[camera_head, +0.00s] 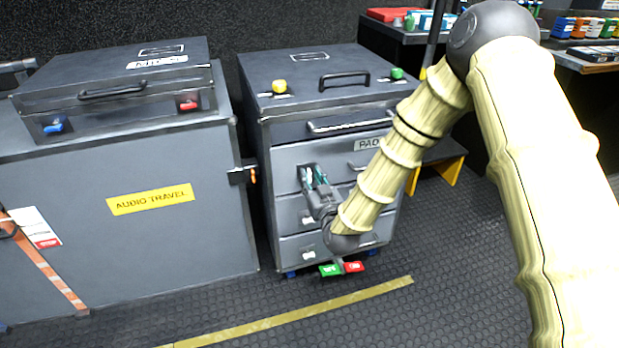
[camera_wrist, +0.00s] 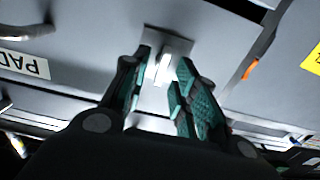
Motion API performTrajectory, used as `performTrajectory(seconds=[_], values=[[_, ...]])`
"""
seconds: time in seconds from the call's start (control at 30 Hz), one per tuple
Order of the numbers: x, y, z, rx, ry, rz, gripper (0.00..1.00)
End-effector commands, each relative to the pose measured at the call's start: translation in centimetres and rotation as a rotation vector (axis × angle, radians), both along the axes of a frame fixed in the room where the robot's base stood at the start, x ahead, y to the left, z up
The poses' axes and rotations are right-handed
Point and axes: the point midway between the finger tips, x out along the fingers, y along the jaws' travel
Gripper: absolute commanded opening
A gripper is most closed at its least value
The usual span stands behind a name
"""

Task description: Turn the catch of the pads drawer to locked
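The pads drawer (camera_head: 290,155) is a grey drawer front in the cabinet, closed, with a white PADS label (camera_head: 369,143). In the wrist view its label (camera_wrist: 24,62) appears upside down at the left. The drawer's catch (camera_wrist: 165,68) is a small pale tab on a square grey plate (camera_wrist: 180,45). My gripper (camera_wrist: 164,62) is open, with its teal-padded fingertips on either side of the tab and small gaps showing. In the head view my gripper (camera_head: 313,177) points at the drawer's left part and hides most of the catch. Whether it touches the tab is unclear.
Lower drawers have white catches (camera_head: 308,254). Green and red tags (camera_head: 343,268) show near the floor. Floor is open in front, with a yellow strip (camera_head: 300,313).

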Motion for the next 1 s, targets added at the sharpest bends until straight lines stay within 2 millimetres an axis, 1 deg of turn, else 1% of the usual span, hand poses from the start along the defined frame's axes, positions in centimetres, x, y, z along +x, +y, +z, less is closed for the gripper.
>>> performTrajectory(seconds=[0.1,0.2,0.57,0.7,0.73,1.0], values=[[1.2,0.4,-0.1,0.0,0.0,0.0,0.29],[1.7,0.6,0.0,0.001,0.0,0.0,0.29],[2.0,0.7,0.0,0.001,0.001,0.0,0.29],[2.0,0.7,0.0,0.0,0.001,0.0,0.03],[2.0,0.7,0.0,0.0,0.001,0.0,0.0],[2.0,0.7,0.0,0.01,0.004,0.0,0.0]])
